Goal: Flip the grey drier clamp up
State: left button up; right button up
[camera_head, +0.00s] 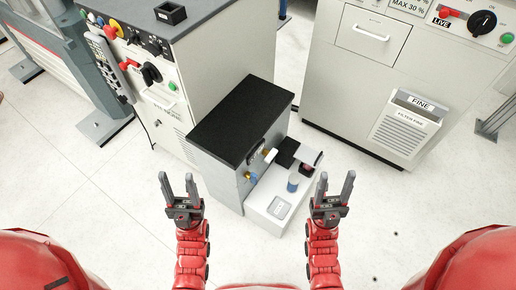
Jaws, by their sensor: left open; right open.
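A grey box-shaped machine (238,137) with a black top stands on the floor in the middle of the head view. It has a low white base (262,214) on its right. A grey flat part (307,155) shows above this base, beside a small red and dark part; it may be the clamp, but it is too small to tell. My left gripper (177,182) is open and empty, in front of the machine and to its left. My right gripper (335,180) is open and empty, to the right of the white base. Neither gripper appears to touch anything.
A tall cabinet (222,57) with red and black knobs stands behind the machine on the left. A cream filter cabinet (335,85) stands at the back right. A grey frame (65,60) is at the far left. Tiled floor is free on both sides.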

aim_at(307, 156)
jog(key=k+l+u, duration=0.2)
jog(key=l, duration=0.35)
jog(key=k+l+u, duration=0.25)
jog(key=l, duration=0.25)
jog(key=k+l+u, duration=0.2)
jog(key=l, duration=0.25)
jog(key=k+l+u, duration=0.2)
jog(key=l, duration=0.25)
jog(key=k, duration=0.1)
